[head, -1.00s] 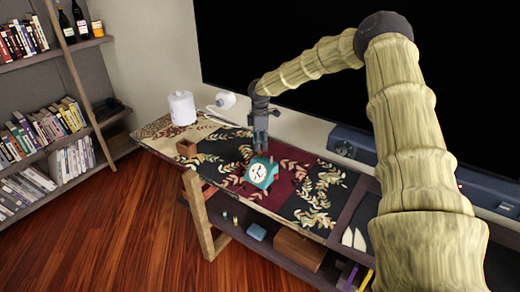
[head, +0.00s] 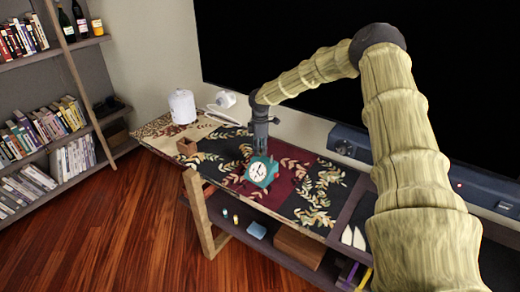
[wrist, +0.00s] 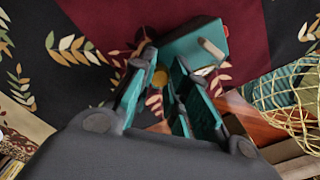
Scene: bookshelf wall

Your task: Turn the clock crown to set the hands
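The teal clock (head: 263,172) with a white face stands on the patterned cloth on the table. In the wrist view the teal clock body (wrist: 190,48) is at top centre, its face turned out of view. My gripper (head: 262,150) points down right at the top of the clock. In the wrist view its two fingers (wrist: 160,84) are apart, and a small gold round part (wrist: 160,77), seemingly the crown, shows between their tips. I cannot tell whether either finger touches it.
A dark soundbar (head: 352,146) runs along the back right. The cloth around the clock is mostly clear.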

